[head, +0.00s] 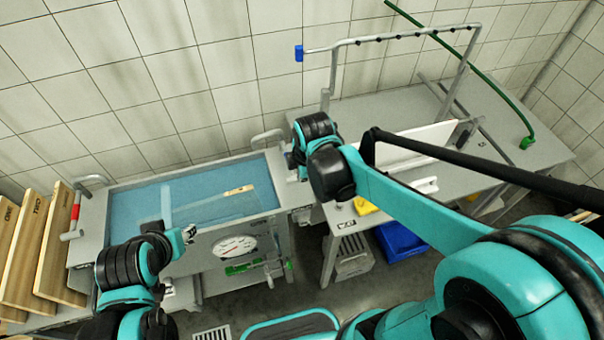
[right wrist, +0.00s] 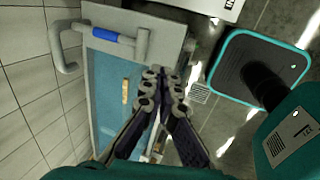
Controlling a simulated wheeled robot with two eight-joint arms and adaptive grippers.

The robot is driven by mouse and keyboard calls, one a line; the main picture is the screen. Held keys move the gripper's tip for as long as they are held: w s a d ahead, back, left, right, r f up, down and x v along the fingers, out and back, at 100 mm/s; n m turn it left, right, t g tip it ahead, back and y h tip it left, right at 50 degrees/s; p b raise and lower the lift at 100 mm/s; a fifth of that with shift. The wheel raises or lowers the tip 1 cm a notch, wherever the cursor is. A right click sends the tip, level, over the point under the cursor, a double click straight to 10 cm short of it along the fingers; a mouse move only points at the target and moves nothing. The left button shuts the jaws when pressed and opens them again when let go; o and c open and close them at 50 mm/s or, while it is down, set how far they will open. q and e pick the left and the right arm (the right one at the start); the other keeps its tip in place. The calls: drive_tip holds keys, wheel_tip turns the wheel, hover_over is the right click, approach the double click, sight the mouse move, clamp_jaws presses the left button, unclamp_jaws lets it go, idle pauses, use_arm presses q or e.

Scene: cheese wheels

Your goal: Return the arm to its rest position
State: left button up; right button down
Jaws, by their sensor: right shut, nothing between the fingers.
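My right arm (head: 425,210) reaches in from the right in the head view, its wrist (head: 325,165) above the right end of a vat of blue liquid (head: 135,210). In the right wrist view my right gripper (right wrist: 163,78) is shut and empty, its fingertips together beside the vat (right wrist: 108,110). In the head view its fingers are mostly hidden by the wrist. My left arm (head: 125,270) is folded at the lower left, in front of the vat. The left gripper (head: 188,234) shows only in small part near the vat's front edge, and its fingers are not clear.
A grey table with a pipe frame (head: 400,38) and green hose (head: 470,65) stands at the right. A yellow item (head: 366,206) and blue crate (head: 400,242) sit near its front. A wooden-handled tool (head: 239,190) lies at the vat. Wooden boards (head: 55,245) stand left.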

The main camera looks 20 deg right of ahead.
drive_tip(key=shift+s, duration=0.1)
drive_tip(key=s+d+m+t+b, duration=0.2)
drive_tip(key=s+m, duration=0.3)
drive_tip(key=m, duration=0.4)
drive_tip(key=s+d+f+m+t+b, duration=0.1)
drive_tip(key=s+m+b, duration=0.3)
drive_tip(key=m, duration=0.5)
drive_tip(key=shift+s+d+f+t, duration=0.2)
drive_tip(key=shift+s+d+t, duration=0.25)
drive_tip(key=shift+s, duration=0.6)
drive_tip(key=shift+a, duration=0.1)
